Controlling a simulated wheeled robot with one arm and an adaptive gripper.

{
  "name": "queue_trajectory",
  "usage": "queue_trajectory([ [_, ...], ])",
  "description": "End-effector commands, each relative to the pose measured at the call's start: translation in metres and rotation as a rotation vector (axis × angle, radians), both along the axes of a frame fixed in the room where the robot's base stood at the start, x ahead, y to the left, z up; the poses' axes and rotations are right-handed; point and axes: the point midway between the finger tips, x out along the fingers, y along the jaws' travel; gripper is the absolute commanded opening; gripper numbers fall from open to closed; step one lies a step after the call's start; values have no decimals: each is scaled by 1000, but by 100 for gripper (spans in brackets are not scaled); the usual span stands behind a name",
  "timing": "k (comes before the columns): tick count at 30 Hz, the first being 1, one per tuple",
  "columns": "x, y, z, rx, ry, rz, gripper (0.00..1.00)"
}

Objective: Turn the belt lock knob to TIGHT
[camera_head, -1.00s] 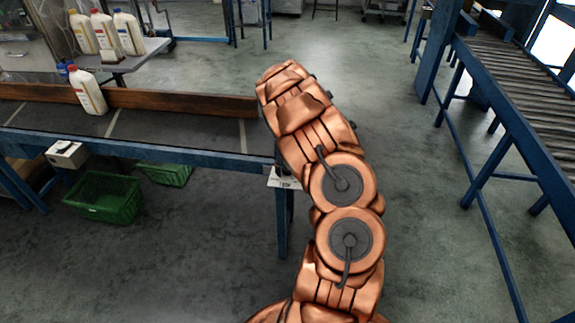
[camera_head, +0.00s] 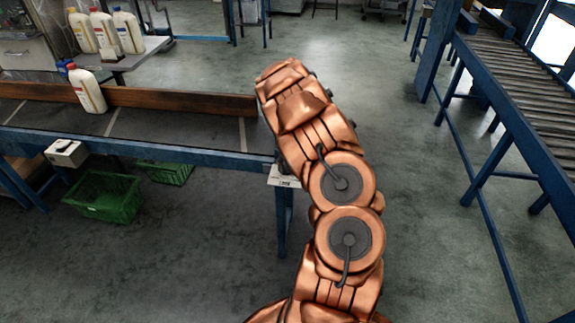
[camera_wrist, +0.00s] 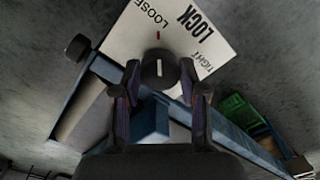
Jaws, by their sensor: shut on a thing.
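The belt lock knob (camera_wrist: 160,68) is a round dark knob with a pale line on its face, in the wrist view. It sits on a white label plate (camera_wrist: 172,22) printed LOOSE, LOCK and TIGHT, with a small red mark above the knob. The pale line looks roughly upright in the picture, in line with the red mark; TIGHT lies to the right. My gripper (camera_wrist: 160,80) has one finger on each side of the knob and is shut on it. In the head view the plate (camera_head: 285,178) shows partly at the belt table's end; my arm hides the knob and gripper.
The belt table (camera_head: 175,124) runs to the left with a white bottle (camera_head: 87,90) on it. Green crates (camera_head: 105,197) stand below it. More bottles stand on a side table (camera_head: 120,60). A roller conveyor (camera_head: 515,90) stands at the right, with open floor between.

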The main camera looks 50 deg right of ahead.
Motion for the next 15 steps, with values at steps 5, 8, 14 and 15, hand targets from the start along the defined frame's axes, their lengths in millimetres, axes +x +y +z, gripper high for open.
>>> queue_trajectory([
  [5, 2, 2, -3, 1, -2, -44, 8],
  [8, 2, 2, -4, 0, -4, -90, 8],
  [14, 3, 2, -4, 0, -5, -215, 8],
  [15, 2, 1, -4, 0, -5, -245, 8],
])
